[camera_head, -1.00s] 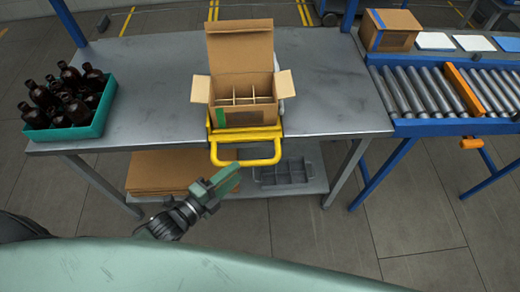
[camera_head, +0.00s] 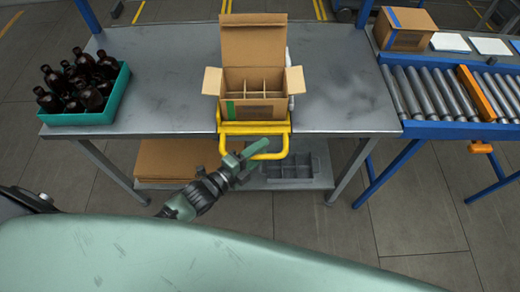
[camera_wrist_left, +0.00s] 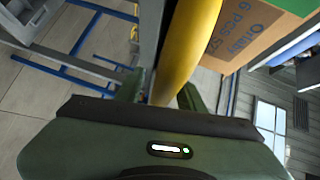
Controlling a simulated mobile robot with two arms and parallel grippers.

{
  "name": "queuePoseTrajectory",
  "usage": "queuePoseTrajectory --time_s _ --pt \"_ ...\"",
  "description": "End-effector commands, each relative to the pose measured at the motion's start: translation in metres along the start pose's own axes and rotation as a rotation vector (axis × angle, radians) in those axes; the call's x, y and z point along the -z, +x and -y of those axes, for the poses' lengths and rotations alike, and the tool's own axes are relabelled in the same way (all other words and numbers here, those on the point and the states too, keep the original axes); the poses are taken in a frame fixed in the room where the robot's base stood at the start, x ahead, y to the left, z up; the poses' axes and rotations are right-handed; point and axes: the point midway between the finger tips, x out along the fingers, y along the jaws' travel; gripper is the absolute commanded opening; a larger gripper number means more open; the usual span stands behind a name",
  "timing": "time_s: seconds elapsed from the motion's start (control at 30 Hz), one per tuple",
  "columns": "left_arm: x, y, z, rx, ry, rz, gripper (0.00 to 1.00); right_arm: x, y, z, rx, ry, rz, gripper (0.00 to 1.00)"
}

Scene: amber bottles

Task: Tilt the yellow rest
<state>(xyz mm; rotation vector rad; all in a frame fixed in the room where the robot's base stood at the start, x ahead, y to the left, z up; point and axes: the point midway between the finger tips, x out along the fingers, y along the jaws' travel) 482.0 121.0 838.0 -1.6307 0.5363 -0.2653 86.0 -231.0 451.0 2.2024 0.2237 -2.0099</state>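The yellow rest (camera_head: 254,127) is a frame at the table's front edge, with a looped handle bar (camera_head: 278,155) hanging out in front. An open cardboard box (camera_head: 254,85) with dividers sits on it. My left gripper (camera_head: 243,156) is at the left part of the handle, its fingers apart. In the left wrist view, the yellow bar (camera_wrist_left: 186,45) runs down into the gap between the two fingers (camera_wrist_left: 160,92). I cannot tell whether either finger touches it. The box's printed side (camera_wrist_left: 245,35) is close above. My right gripper is not in view.
A teal crate (camera_head: 122,88) of amber bottles (camera_head: 80,78) stands on the metal table (camera_head: 165,80) at the left. A roller conveyor (camera_head: 430,95) is at the right. A grey divided tray (camera_head: 290,172) and flat cardboard (camera_head: 175,160) lie on the lower shelf.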

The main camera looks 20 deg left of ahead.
Motion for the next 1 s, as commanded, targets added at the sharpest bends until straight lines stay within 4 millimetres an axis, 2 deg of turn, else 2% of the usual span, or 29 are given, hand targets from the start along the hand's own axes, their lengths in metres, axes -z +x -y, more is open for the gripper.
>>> queuePoseTrajectory --time_s 0.03,0.13,1.0 --pt "0.0000 -0.0001 0.0000 0.000 0.000 0.000 0.28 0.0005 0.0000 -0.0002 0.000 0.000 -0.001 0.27" --pt "-0.0001 -0.0002 0.0000 0.000 0.000 0.000 0.00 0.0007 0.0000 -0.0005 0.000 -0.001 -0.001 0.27" --pt "-0.0003 -0.0006 -0.0003 -0.001 0.000 0.000 0.00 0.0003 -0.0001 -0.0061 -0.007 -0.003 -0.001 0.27"
